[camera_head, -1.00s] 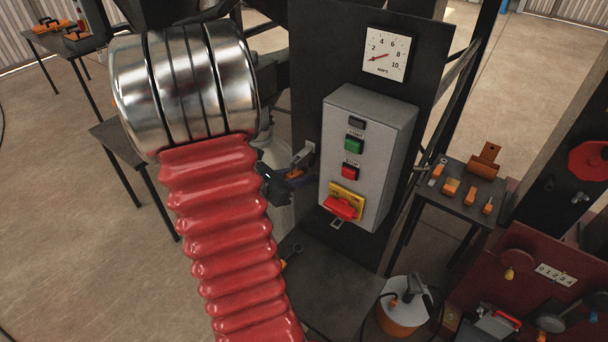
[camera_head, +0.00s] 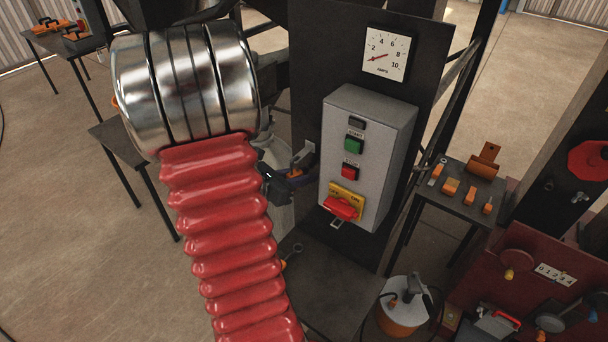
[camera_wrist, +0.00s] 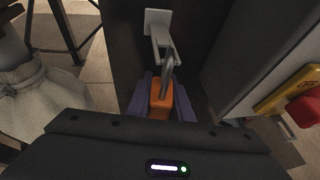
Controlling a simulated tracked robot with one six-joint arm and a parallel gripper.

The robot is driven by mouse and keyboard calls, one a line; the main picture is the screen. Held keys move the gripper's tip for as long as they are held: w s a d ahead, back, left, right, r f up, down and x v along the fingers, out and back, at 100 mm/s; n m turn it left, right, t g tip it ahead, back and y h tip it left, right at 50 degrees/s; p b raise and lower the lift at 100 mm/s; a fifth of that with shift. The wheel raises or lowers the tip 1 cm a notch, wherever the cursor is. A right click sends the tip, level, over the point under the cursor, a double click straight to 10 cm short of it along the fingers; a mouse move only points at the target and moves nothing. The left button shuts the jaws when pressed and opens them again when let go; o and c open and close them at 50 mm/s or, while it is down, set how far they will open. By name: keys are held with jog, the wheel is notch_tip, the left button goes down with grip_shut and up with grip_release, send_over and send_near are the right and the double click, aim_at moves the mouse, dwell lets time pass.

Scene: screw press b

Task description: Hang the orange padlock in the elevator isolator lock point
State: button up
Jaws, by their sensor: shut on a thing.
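My gripper (camera_wrist: 161,112) is shut on the orange padlock (camera_wrist: 161,92), which shows between the purple-grey fingers in the wrist view. Its grey shackle (camera_wrist: 168,72) points up and overlaps in view a grey metal bracket (camera_wrist: 159,28) on the dark panel. I cannot tell whether the shackle passes through the bracket or only stands in front of it. In the head view my gripper (camera_head: 296,182) is at the panel's left side, below the bracket (camera_head: 303,155). The padlock is mostly hidden there. The red isolator handle (camera_head: 341,207) sits on a yellow plate, with a small metal tab (camera_head: 336,224) beneath.
The grey control box (camera_head: 382,130) stands close to the right of my gripper. An ammeter (camera_head: 387,54) is above it. A small table (camera_head: 462,205) with orange items stands at right. A white-and-orange container (camera_head: 401,318) is on the floor below.

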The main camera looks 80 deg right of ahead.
jog(key=shift+r, duration=0.15)
grip_shut()
jog(key=shift+r, duration=0.5)
jog(key=shift+r, duration=0.35)
jog(key=shift+w+a, duration=0.35)
jog(key=shift+a, duration=0.4)
jog(key=shift+w+a, duration=0.3)
jog(key=shift+a, duration=0.4)
dwell(0.4)
jog(key=shift+w+a, duration=0.35)
jog(key=shift+a, duration=0.4)
jog(key=shift+w+a, duration=0.3)
jog(key=shift+a, duration=0.4)
